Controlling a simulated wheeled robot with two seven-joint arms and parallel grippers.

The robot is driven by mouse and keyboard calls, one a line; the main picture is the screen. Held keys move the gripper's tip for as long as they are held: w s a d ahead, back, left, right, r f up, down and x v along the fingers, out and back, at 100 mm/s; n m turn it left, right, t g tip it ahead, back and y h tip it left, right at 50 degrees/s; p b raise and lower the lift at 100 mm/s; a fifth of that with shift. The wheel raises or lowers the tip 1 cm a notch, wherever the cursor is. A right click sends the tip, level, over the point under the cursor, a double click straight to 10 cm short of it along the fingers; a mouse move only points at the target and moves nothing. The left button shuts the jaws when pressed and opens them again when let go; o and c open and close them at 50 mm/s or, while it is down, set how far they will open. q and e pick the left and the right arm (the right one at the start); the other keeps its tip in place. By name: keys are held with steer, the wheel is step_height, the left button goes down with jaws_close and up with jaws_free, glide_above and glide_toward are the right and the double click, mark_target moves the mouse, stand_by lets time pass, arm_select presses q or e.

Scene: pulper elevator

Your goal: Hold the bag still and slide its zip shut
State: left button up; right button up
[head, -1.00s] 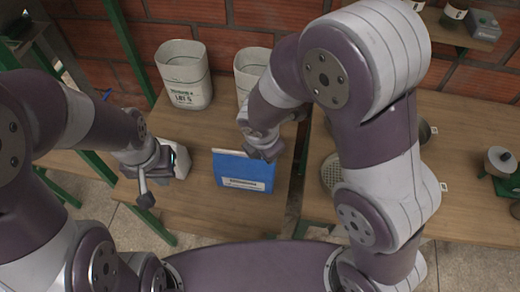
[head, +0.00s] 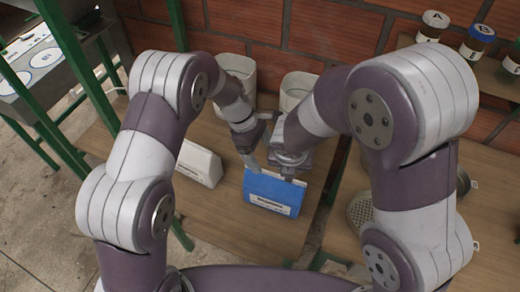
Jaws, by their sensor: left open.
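The blue bag (head: 272,188) with a white label stands on the wooden table in the middle of the head view. My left gripper (head: 254,160) is open at the top left of the bag, its fingers close to the top edge; I cannot tell if they touch it. My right gripper (head: 288,176) is at the top right of the bag, largely hidden by its own wrist, so its jaws cannot be read. The zip and its slider cannot be made out, as the grippers cover much of the top edge.
A white wedge-shaped block (head: 199,163) stands left of the bag. Two pale bins (head: 238,70) (head: 297,90) stand behind, by the brick wall. A round perforated sieve (head: 361,209) lies on the table to the right. Jars (head: 433,26) stand on a shelf. Bare table lies before the bag.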

mark_target(272, 173)
arm_select(q)
steer(key=x, duration=1.2)
steer(key=shift+f, duration=0.2)
